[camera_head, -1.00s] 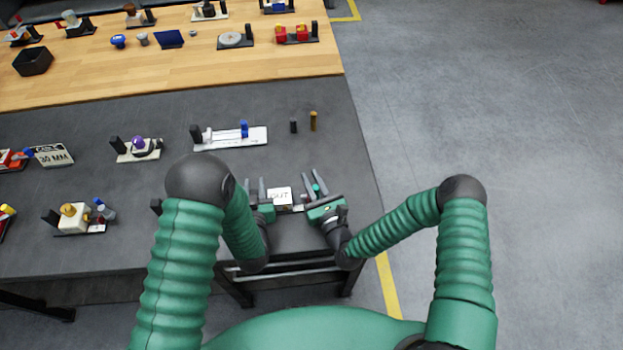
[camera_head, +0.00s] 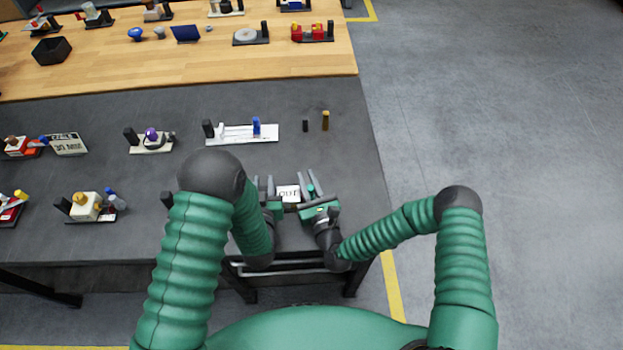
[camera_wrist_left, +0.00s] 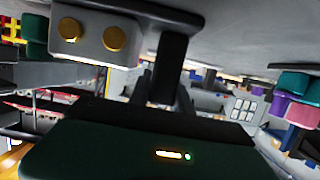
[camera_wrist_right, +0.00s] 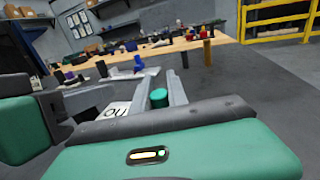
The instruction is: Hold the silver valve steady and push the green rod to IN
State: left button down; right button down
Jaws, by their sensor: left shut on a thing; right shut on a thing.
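A pale grey block with two gold round ports (camera_wrist_left: 95,35), which looks like the silver valve, is at the upper left of the left wrist view. The rod's end also shows in the head view (camera_head: 311,188).
A fixture with a blue end (camera_head: 256,127) and two small pegs (camera_head: 325,120) stand beyond my grippers. A fixture with a yellow knob (camera_head: 86,205) is to the left. The dark table's right edge is close to my right gripper.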

pick_arm(q)
jog(key=shift+s+f, duration=0.1)
jog(key=shift+f, duration=0.1)
pick_arm(e)
jog(key=c, duration=1.3)
grip_release()
jog(key=shift+a, duration=0.2)
pick_arm(q)
jog(key=shift+d, duration=0.1)
pick_arm(e)
jog(key=v, duration=1.2)
jog(key=shift+s, duration=0.1)
pick_arm(q)
jog(key=c, duration=1.5)
grip_release()
jog(key=o, duration=0.4)
jog(key=shift+w, duration=0.2)
pick_arm(e)
jog(key=shift+f, duration=0.1)
